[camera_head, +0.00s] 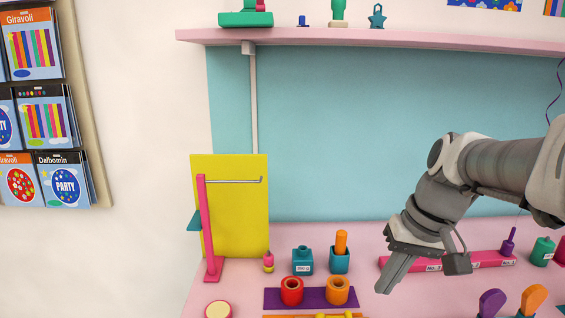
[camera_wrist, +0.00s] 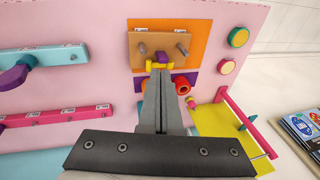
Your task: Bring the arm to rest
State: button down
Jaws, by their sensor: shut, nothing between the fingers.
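My gripper (camera_head: 388,287) hangs from my arm on the right side of the head view, pointing down and a little left above the pink table. Its fingers are together with nothing between them.
The pink table (camera_head: 205,285) carries a pink stand (camera_head: 206,230) with a metal hook, a yellow panel (camera_head: 232,175), red (camera_head: 291,291) and orange (camera_head: 338,290) cups, teal pots (camera_head: 303,262) and a pink rack (camera_head: 490,260). A pink shelf (camera_head: 330,37) runs above. A card rack (camera_head: 90,130) hangs left.

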jog(key=s+a+r+t+h+p, duration=0.2)
jog(key=s+a+t, duration=0.1)
jog(key=s, duration=0.7)
jog(key=shift+s+a+n+t, duration=0.3)
jog(key=shift+a+t, duration=0.05)
jog(key=shift+t, duration=0.05)
